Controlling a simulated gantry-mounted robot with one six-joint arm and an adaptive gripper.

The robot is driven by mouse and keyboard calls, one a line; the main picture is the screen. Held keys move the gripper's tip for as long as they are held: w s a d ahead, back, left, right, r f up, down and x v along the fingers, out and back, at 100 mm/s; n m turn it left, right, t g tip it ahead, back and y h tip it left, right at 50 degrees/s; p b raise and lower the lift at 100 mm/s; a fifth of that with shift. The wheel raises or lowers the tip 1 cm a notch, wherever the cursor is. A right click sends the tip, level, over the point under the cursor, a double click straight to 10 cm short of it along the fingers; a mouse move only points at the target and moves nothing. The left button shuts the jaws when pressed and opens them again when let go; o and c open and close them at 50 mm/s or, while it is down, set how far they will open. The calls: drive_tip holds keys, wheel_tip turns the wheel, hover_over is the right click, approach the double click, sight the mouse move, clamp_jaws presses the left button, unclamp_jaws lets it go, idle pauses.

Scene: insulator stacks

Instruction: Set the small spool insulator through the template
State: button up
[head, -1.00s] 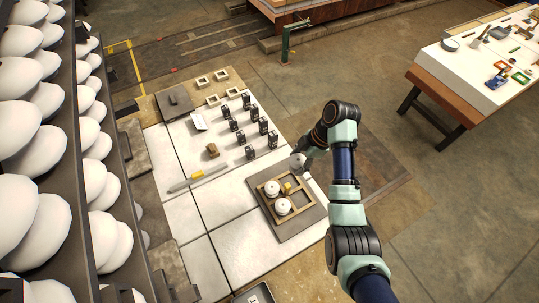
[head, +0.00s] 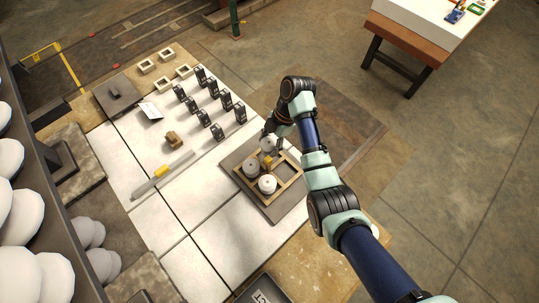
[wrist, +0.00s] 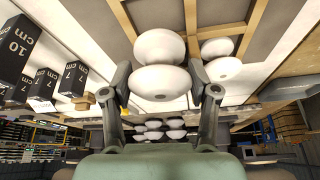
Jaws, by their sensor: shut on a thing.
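The template is a wooden frame (head: 287,191) with compartments, lying on a dark board (head: 240,190). My gripper (head: 273,143) is over the far corner of the frame. It is shut on the small spool insulator (wrist: 160,78), a white double-disc piece, upright between both fingers in the wrist view. My arm partly hides it in the head view. I cannot tell whether its base touches the board.
Several black labelled blocks (head: 217,132), a brown block (head: 174,139) and a yellow-marked bar (head: 162,174) lie on the white tabletop. Large white insulators fill the shelf at left.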

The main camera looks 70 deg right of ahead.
sight(275, 139)
drive_tip(key=shift+f+b, duration=0.35)
drive_tip(key=shift+f, duration=2.3)
drive_tip(key=shift+f, duration=0.1)
drive_tip(key=shift+f, duration=0.15)
drive_tip(key=o, duration=1.3)
drive_tip(key=shift+o, duration=0.2)
drive_tip(key=p+v, duration=0.4)
drive_tip(key=v, duration=0.7)
drive_tip(key=shift+w+r+p, duration=0.1)
drive_tip(key=shift+r+p, duration=0.2)
drive_tip(key=shift+r, duration=0.1)
drive_tip(key=shift+d+r+p, duration=0.15)
drive_tip(key=shift+r+p, duration=0.15)
drive_tip(key=shift+r, duration=0.05)
